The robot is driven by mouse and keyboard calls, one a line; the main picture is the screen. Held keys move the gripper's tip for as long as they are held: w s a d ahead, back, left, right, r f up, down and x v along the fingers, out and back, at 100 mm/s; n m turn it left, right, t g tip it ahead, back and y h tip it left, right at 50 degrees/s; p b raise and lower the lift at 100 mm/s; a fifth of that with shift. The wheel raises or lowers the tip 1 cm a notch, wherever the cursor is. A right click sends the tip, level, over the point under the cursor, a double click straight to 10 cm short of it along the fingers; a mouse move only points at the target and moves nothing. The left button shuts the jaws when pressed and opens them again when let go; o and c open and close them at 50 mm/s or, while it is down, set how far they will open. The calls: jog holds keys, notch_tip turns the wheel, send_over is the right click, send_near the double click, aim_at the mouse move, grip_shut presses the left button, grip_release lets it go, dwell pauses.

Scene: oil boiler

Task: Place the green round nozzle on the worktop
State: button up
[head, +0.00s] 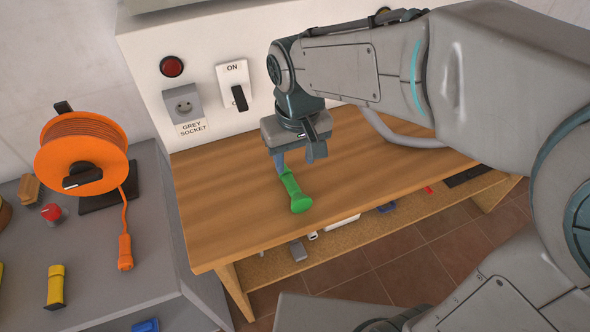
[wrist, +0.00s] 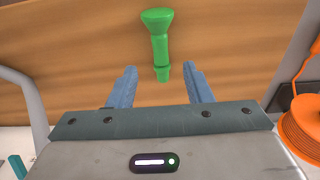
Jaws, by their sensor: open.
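The green round nozzle (head: 295,192) lies on the wooden worktop (head: 225,200), its wide round end toward the front edge. My gripper (head: 297,160) is over the worktop at the narrow end of the nozzle. In the wrist view the nozzle (wrist: 160,45) shows beyond the fingertips, with its narrow end pointing toward the gap between them. I cannot tell the exact height of the fingers above the wood.
An orange cable reel (head: 82,160) stands on a grey cabinet (head: 110,235) at left. A white panel behind carries a red button (head: 172,66), a grey socket (head: 183,104) and an ON switch (head: 235,86). A lower shelf (head: 262,270) holds small items. The worktop left of the nozzle is clear.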

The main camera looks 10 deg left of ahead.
jog(key=s+d+m+t, duration=0.1)
jog(key=s+d+m, duration=0.1)
jog(key=d, duration=0.9)
jog(key=s+d+m+t, duration=0.1)
jog(key=s+d+m, duration=0.2)
jog(key=d, duration=0.7)
jog(key=shift+s+d+f+m+h, duration=0.3)
jog(key=shift+d+f+m, duration=0.1)
jog(key=shift+m, duration=0.4)
jog(key=shift+c, duration=0.4)
